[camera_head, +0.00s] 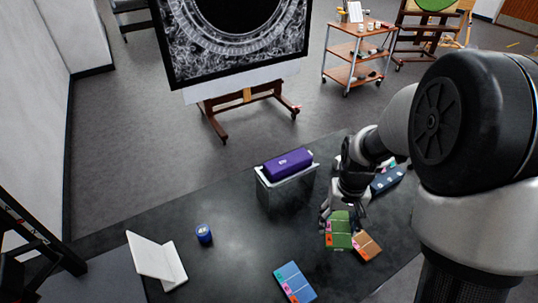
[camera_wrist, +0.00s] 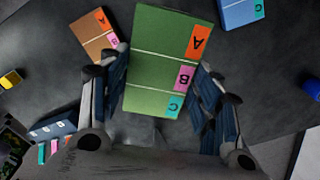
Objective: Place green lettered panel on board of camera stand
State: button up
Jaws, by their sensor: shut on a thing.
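The green lettered panel (camera_head: 338,236) is below my gripper (camera_head: 340,208) at the near right part of the dark table. In the wrist view, the green panel (camera_wrist: 160,60) lies between the two fingers of my gripper (camera_wrist: 160,85), which is shut on it. Orange, pink and teal tags with A, B and C run along its right edge. I cannot tell whether it touches the table. A white folded stand (camera_head: 157,260) with a slanted board is at the table's left. I cannot tell whether it is the camera stand.
A brown panel (camera_head: 367,246) is close beside the green one. A blue panel (camera_head: 295,282) lies at the front, a dark blue one (camera_head: 388,178) behind. A blue cylinder (camera_head: 203,234) stands left. The table's middle is clear.

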jog(key=a+r+n+p, duration=0.3)
jog(key=a+r+n, duration=0.15)
jog(key=a, duration=0.85)
jog(key=n+b, duration=0.2)
jog(key=n, duration=0.1)
send_over(251, 255)
notch_tip(251, 255, down, 12)
jog(key=shift+f+b, duration=0.75)
jog(key=shift+f, duration=1.7)
jog(key=shift+f, duration=0.15)
jog(key=o, duration=1.1)
notch_tip(251, 255, up, 12)
jog(key=p, duration=0.3)
